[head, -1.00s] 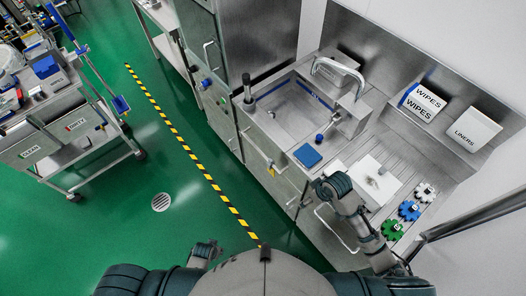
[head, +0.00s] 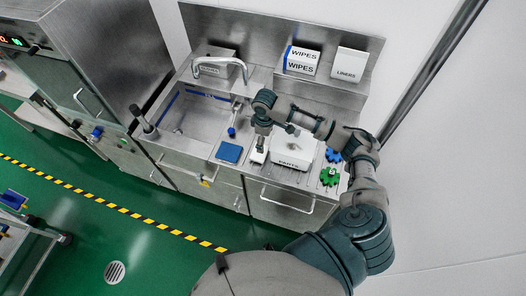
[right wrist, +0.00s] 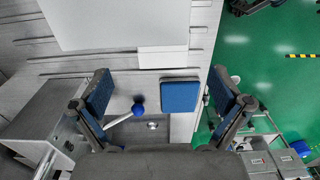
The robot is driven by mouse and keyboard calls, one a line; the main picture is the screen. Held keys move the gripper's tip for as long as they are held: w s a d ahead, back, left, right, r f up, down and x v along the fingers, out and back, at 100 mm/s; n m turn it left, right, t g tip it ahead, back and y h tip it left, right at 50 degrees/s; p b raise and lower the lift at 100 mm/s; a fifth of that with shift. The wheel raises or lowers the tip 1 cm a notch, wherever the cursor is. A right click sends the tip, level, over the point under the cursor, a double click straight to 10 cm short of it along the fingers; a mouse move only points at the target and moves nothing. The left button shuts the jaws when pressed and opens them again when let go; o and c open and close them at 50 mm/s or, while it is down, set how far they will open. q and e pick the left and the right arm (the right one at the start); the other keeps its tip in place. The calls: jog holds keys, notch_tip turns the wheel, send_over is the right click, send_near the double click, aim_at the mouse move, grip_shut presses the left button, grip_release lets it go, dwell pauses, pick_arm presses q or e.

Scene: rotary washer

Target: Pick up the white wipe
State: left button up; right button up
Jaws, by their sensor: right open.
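The white wipe (head: 258,156) lies flat on the steel counter, between a blue pad and the white PARTS tray. It is a small white rectangle (right wrist: 162,56) in the right wrist view, beyond the fingertips and partly hidden under my gripper in the head view. My right gripper (head: 261,143) points down above it, open and empty. In the right wrist view my right gripper (right wrist: 160,91) has its blue-padded fingers wide apart, with the blue pad between them in the picture. My left gripper is not in view.
The blue pad (head: 229,152) lies left of the wipe and the PARTS tray (head: 291,163) right of it. A sink (head: 190,115) with a tap and a blue-ended handle (head: 231,131) is further left. Gears (head: 329,177) sit right of the tray. WIPES (head: 301,68) and LINERS (head: 349,64) boxes stand behind.

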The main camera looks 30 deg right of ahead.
aim_at(266, 153)
jog(key=a+f, duration=0.3)
jog(key=shift+f, duration=0.2)
jog(key=shift+s+f, duration=0.1)
jog(key=shift+f, duration=0.1)
jog(key=d+f, duration=0.1)
jog(key=f, duration=0.1)
jog(key=d+f, duration=0.3)
jog(key=shift+f+p, duration=0.3)
jog(key=shift+p, duration=0.05)
jog(key=shift+d+f, duration=0.15)
jog(key=shift+f, duration=0.15)
jog(key=shift+a, duration=0.25)
jog(key=a, duration=0.2)
jog(key=shift+a+r, duration=0.3)
jog(key=shift+a, duration=0.1)
jog(key=c, duration=0.5)
jog(key=shift+c, duration=0.2)
jog(key=shift+d+f, duration=0.1)
jog(key=shift+d, duration=0.55)
jog(key=shift+o, duration=0.6)
jog(key=shift+d+f, duration=0.15)
jog(key=shift+d, duration=0.25)
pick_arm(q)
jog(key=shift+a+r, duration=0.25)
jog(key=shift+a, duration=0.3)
pick_arm(e)
jog(key=shift+a+r, duration=0.2)
jog(key=shift+a, duration=0.15)
jog(key=shift+c, duration=0.9)
